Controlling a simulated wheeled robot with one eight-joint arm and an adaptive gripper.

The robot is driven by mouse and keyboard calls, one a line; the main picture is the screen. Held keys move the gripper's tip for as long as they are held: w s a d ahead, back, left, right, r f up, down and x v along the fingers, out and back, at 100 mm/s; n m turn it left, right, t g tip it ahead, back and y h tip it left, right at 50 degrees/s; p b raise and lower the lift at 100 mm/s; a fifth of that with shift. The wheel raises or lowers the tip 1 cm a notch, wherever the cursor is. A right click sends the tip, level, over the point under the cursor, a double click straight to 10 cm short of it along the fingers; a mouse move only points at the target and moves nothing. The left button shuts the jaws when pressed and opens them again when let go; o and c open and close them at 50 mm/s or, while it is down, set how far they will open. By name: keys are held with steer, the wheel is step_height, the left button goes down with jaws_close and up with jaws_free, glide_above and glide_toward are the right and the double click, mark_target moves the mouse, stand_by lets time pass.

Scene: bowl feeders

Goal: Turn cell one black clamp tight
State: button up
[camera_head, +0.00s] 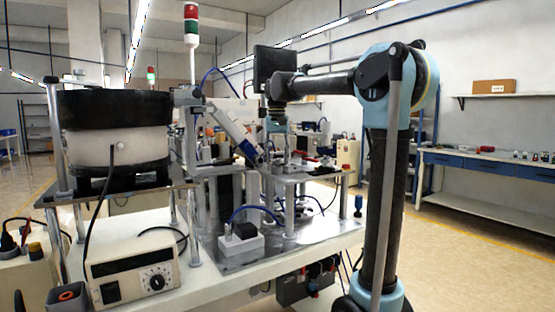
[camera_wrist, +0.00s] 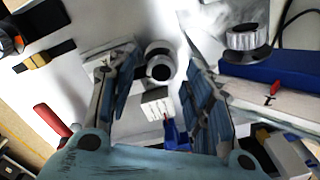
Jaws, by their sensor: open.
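My gripper (camera_wrist: 160,56) is open in the wrist view, its two blue-padded fingers apart with nothing held between them. A silver round part with a dark centre (camera_wrist: 161,68) shows beyond and between the fingertips. I cannot tell whether they touch it. A small white block (camera_wrist: 157,103) lies below it between the fingers. I cannot pick out the black clamp with certainty. A black-based part with a silver ribbed top (camera_wrist: 247,42) stands at the upper right, outside the fingers. In the head view my gripper (camera_head: 277,126) is small, above the cell's raised plate.
The bowl feeder (camera_head: 118,148) stands left, with a control box (camera_head: 140,272) in front. A signal tower (camera_head: 192,28) rises behind. In the wrist view a blue bar (camera_wrist: 272,76) lies right and a red handle (camera_wrist: 51,119) lower left. The aisle floor (camera_head: 470,240) is clear.

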steer(key=shift+r, duration=0.15)
step_height(320, 180, up, 12)
steer(key=shift+f, duration=0.2)
steer(key=shift+w, duration=0.1)
stand_by(0.4)
steer(key=s+d+f+t, duration=0.1)
steer(key=s+d+f, duration=1.45)
steer(key=f, duration=0.35)
steer(key=s+d+f, duration=0.2)
steer(key=s+f, duration=0.3)
steer(key=f, duration=0.3)
steer(key=s+d+f, duration=0.2)
steer(key=s+f, duration=0.4)
steer(key=f, duration=0.3)
steer(key=s+d+f+t, duration=0.1)
steer(key=s+d+f, duration=0.1)
steer(key=s+f, duration=0.3)
step_height(320, 180, down, 4)
steer(key=shift+s+d+f, duration=0.1)
steer(key=shift+s+d, duration=0.1)
steer(key=shift+s, duration=0.1)
